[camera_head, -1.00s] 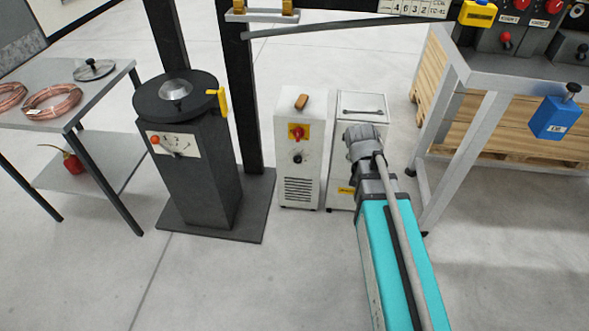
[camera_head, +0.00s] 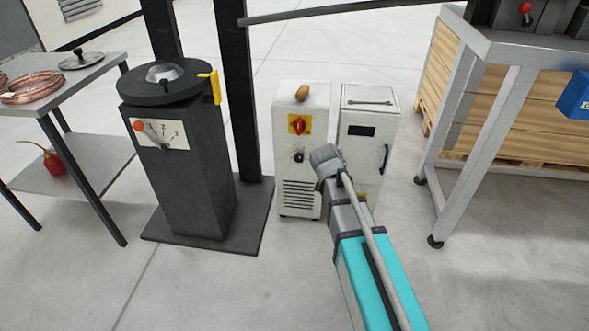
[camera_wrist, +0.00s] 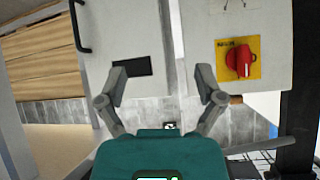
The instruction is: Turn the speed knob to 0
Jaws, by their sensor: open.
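A numbered dial panel (camera_head: 160,135) with the figures 1, 2 and 3 is on the front of the dark pedestal (camera_head: 188,180), left of centre in the head view. An orange-red button sits at its left; the pointer's exact setting is too small to read. A separate small black knob (camera_head: 298,157) is on the white cabinet, below the red switch (camera_head: 298,125). My gripper (camera_wrist: 163,78) is open and empty in the wrist view, its fingers apart in front of the cabinets. My arm's end in the head view is right of the pedestal and overlaps the cabinets.
A white cabinet (camera_head: 303,190) stands beside a second one with a dark display (camera_head: 361,131). A black post (camera_head: 238,110) rises behind the pedestal. A table with copper coils (camera_head: 32,87) is at left, a metal bench (camera_head: 470,65) at right. Floor in front is clear.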

